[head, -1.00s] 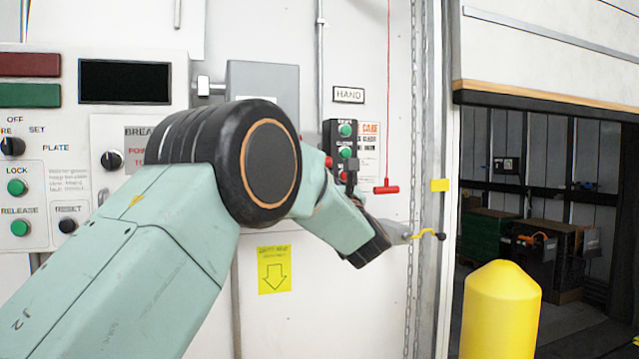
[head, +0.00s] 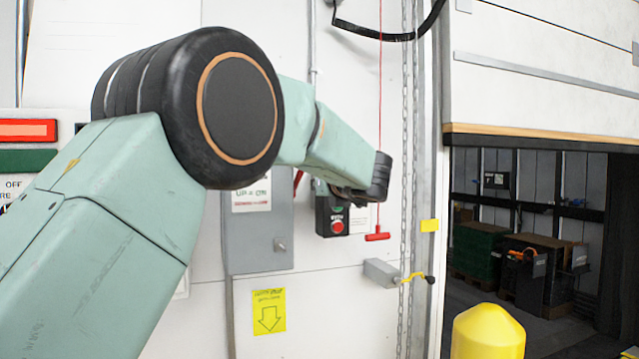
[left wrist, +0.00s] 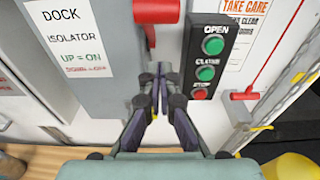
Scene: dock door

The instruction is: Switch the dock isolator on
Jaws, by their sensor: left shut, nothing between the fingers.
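The dock isolator is a grey box (head: 262,245) on the wall, partly hidden behind my left arm in the head view. Its label (left wrist: 72,35) in the left wrist view reads UP = ON. A bit of red (head: 298,180) shows beside the box in the head view. My left gripper (left wrist: 155,70) is shut and empty, its fingertips just below the handle; I cannot tell whether they touch the lever. My right gripper is not in view.
The push-button box (left wrist: 210,62) stands close right of the fingers. A red pull handle (head: 377,236) hangs on a cord, beside a chain (head: 405,150). A grey bracket (head: 381,273) sticks out below. A yellow bollard (head: 487,333) stands before the partly open doorway.

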